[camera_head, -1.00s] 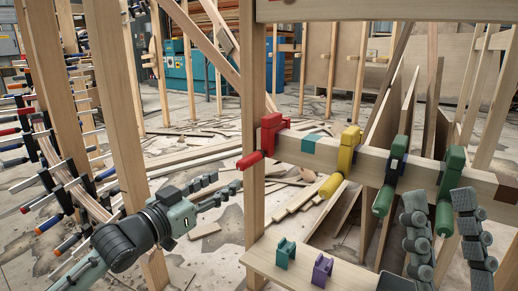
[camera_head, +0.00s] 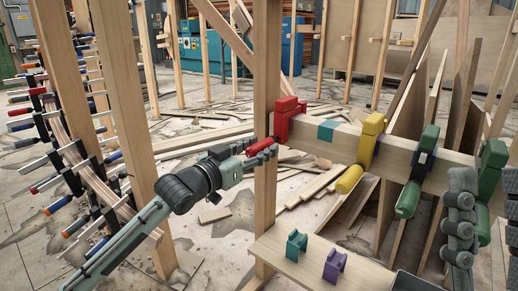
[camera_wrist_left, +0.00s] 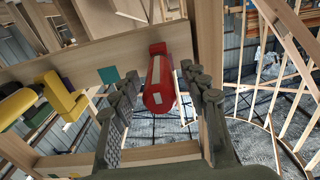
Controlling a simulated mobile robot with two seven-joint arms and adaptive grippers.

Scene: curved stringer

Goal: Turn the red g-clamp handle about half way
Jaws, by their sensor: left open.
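The red g-clamp (camera_head: 290,115) sits on the horizontal beam next to a wooden post. Its red handle (camera_wrist_left: 160,88) has a pale patch and shows in the left wrist view between my left gripper's fingers (camera_wrist_left: 165,82). The fingers are apart on either side of it, with a gap on the right; I cannot tell whether the left ones touch. In the head view my left gripper (camera_head: 262,152) reaches the post and hides most of the handle.
A yellow clamp (camera_head: 365,145) and green clamps (camera_head: 415,178) hang on the same beam (camera_head: 398,153). A teal block (camera_head: 296,246) and a purple block (camera_head: 334,265) stand on a lower board. The wooden post (camera_head: 266,80) is close beside my left gripper.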

